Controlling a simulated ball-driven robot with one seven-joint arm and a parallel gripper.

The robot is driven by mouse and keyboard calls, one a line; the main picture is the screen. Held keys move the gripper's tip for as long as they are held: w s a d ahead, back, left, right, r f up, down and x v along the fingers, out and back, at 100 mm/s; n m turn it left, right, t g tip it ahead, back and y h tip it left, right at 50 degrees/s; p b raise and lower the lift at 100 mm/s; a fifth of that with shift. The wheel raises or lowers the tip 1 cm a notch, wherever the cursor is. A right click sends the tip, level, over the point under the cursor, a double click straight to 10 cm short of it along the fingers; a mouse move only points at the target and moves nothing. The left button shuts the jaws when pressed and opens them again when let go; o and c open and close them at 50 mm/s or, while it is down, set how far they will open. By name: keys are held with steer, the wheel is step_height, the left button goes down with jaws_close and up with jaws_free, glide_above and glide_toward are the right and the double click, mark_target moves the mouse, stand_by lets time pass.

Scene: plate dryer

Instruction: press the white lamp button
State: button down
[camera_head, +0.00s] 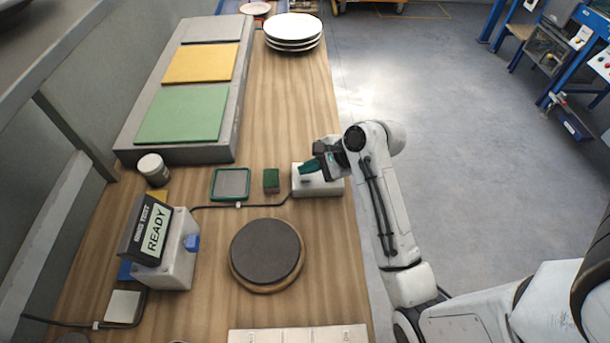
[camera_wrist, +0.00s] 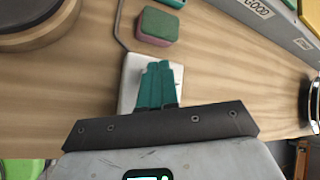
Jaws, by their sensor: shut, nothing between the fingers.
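A white box (camera_head: 322,187) sits at the right edge of the wooden counter, with a dark cable running from its left side. It also shows in the wrist view (camera_wrist: 131,84). My gripper (camera_head: 306,168) has teal fingers, closed together and empty, over this box. In the wrist view my gripper (camera_wrist: 157,66) covers the middle of the box. No separate button can be made out; the fingers hide part of the box top. Whether the fingertips touch it I cannot tell.
A green sponge (camera_head: 271,180) and a green-framed pad (camera_head: 231,184) lie left of the box. A dark round disc (camera_head: 266,251) is nearer. A device reading READY (camera_head: 155,232) stands at left. A grey slab (camera_head: 225,152) with coloured panels and stacked plates (camera_head: 293,31) are farther back.

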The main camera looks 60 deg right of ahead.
steer(key=shift+f, duration=0.1)
steer(key=shift+f, duration=0.25)
steer(key=shift+f, duration=0.25)
stand_by(0.5)
steer(key=shift+r+p, duration=0.15)
steer(key=shift+p, duration=0.2)
steer(key=shift+r+p, duration=0.6)
steer(key=shift+p, duration=0.4)
